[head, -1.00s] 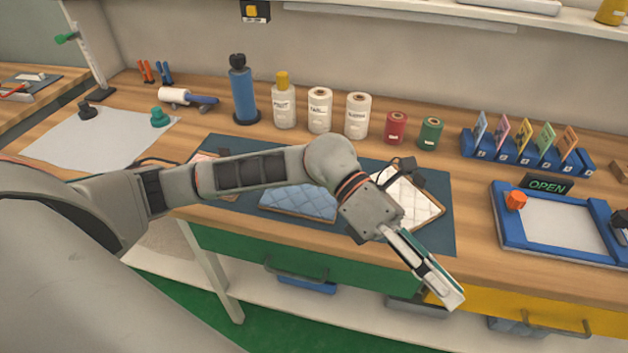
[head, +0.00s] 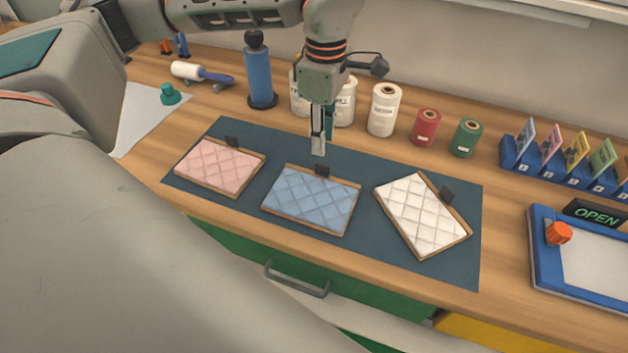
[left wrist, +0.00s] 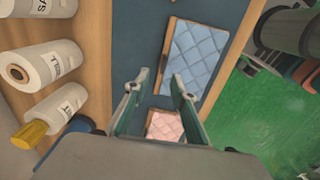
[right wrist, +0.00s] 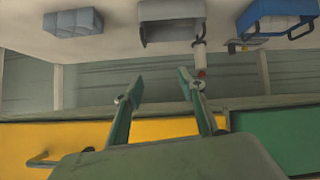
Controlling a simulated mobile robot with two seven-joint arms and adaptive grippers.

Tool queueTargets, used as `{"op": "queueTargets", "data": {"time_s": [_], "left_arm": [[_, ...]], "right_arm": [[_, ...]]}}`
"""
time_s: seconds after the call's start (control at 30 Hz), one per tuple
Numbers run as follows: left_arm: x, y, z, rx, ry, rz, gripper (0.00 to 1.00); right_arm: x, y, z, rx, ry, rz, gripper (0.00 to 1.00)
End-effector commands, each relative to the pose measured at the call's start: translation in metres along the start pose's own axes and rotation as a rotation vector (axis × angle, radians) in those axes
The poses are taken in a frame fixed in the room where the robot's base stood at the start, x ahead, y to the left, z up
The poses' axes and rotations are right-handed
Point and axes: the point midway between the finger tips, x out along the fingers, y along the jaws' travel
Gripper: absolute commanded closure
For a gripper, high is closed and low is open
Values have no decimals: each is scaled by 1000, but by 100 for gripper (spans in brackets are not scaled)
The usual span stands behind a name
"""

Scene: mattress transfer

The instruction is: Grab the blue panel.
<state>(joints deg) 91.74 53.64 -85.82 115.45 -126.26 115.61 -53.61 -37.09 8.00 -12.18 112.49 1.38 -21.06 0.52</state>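The blue panel (head: 312,200) is a quilted pad in a wooden frame with a small black tab (head: 322,171) at its back edge. It lies on the dark mat (head: 461,262) between a pink panel (head: 219,166) and a white panel (head: 422,214). My left gripper (head: 318,150) points down above the mat, just behind the blue panel's tab. In the left wrist view its fingers (left wrist: 157,88) are apart and empty, with the blue panel (left wrist: 195,55) beyond them.
Several bottles and spools stand behind the mat, including a white spool (head: 384,110), a red spool (head: 426,127) and a green spool (head: 466,138). A blue tray (head: 541,270) with an orange knob (head: 558,233) is at the right. A drawer handle (head: 297,281) sticks out below the front edge.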

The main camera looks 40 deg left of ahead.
Motion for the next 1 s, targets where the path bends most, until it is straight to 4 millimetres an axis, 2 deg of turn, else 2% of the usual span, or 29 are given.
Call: {"op": "queueTargets", "data": {"time_s": [0.5,0.8,0.87,0.9,1.0], "left_arm": [[63,-6,3,1,-3,-4,75],[67,-6,3,1,-3,-2,75],[67,-6,3,1,-3,-2,88],[67,-6,3,1,-3,-2,98],[67,-6,3,1,-3,-2,100]], "right_arm": [[0,-1,4,1,-5,-1,60],[0,-1,4,1,-5,-1,60],[0,-1,4,1,-5,-1,60],[0,-1,4,1,-5,-1,60],[0,-1,4,1,-5,-1,60]]}}
